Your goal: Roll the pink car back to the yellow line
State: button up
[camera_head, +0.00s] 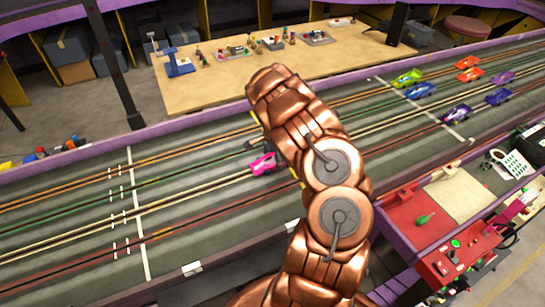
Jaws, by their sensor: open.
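The pink car (263,164) sits on the slot track just left of my copper arm, which hides its right end. Short yellow strips show at the arm's left edge, one above the car (254,117) and one to its right (298,178). They look like parts of the yellow line, with the stretch between them hidden by the arm. A dark part of my gripper (251,146) shows just above and left of the car. The gripper is open, but most of it is hidden behind the arm. I cannot tell whether it touches the car.
Several cars, including a green one (406,78) and a purple one (457,115), stand at the right on the track. White lines cross the track at the left (139,230) and right (420,107). The track left of the pink car is clear. A control desk (408,208) borders it at right.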

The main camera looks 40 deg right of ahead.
jog(key=c, duration=1.4)
jog(key=shift+s+d+f+b, duration=0.1)
jog(key=shift+s+d+b, duration=0.1)
jog(key=shift+d+b, duration=0.35)
jog(key=shift+s+d+f+b, duration=0.1)
jog(key=shift+s+d+b, duration=0.05)
jog(key=shift+d+b, duration=0.3)
jog(key=shift+s+d+r+b, duration=0.1)
jog(key=shift+s+d+b, duration=0.05)
jog(key=shift+d+b, duration=0.25)
jog(key=shift+s+d+r+b, duration=0.15)
jog(key=shift+d+b, duration=0.15)
jog(key=shift+d, duration=0.2)
jog(key=shift+f, duration=0.1)
jog(key=shift+s+d+f+b, duration=0.1)
jog(key=shift+s+d+b, duration=0.2)
jog(key=shift+d+b, duration=0.35)
jog(key=shift+s+d+b, duration=0.3)
jog(key=shift+d, duration=0.5)
jog(key=shift+s+d, duration=0.15)
jog(key=shift+d, duration=0.25)
